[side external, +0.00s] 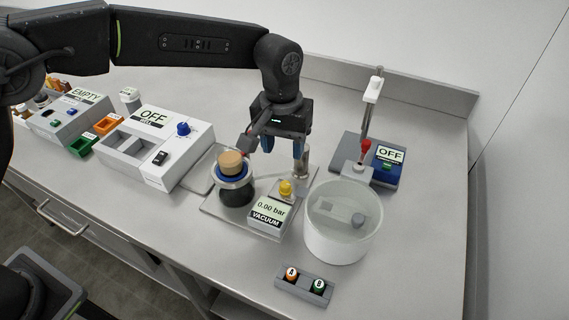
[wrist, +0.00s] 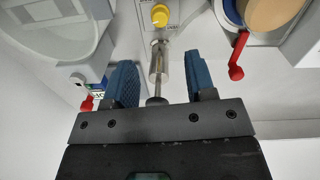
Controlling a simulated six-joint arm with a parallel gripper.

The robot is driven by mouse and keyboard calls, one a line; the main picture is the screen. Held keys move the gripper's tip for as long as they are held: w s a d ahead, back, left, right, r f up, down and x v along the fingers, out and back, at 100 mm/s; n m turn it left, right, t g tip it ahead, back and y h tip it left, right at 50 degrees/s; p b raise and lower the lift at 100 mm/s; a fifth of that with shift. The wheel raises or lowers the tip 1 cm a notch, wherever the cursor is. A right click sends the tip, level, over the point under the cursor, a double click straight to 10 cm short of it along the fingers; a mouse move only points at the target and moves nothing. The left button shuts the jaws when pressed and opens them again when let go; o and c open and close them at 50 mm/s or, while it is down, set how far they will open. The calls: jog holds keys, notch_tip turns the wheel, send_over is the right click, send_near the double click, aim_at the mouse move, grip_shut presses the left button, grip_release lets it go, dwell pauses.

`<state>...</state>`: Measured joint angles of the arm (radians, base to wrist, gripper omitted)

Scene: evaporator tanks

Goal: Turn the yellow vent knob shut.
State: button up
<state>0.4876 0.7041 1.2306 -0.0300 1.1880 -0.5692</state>
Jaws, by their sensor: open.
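The yellow vent knob (side external: 286,187) sits on the vacuum unit (side external: 222,208), behind the display that reads "0.00 bar" and "VACUUM". The knob also shows at the top of the wrist view (wrist: 160,15), beyond the fingertips. My gripper (side external: 283,148) is open and empty, pointing down above the back of the vacuum unit. In the wrist view its two blue fingers (wrist: 162,82) stand apart, with a metal post (wrist: 159,68) showing between them. The gripper is above and behind the knob and does not touch it.
A blue-rimmed holder with a tan disc (side external: 231,162) and a red lever stands left of the knob. A clear round tank (side external: 336,240) is at the right. A rack with two bottles (side external: 304,288) lies in front.

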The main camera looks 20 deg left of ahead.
aim_at(285, 184)
notch_tip(285, 184, up, 3)
jog(key=shift+r, duration=0.2)
jog(key=f, duration=1.4)
jog(key=shift+d, duration=0.2)
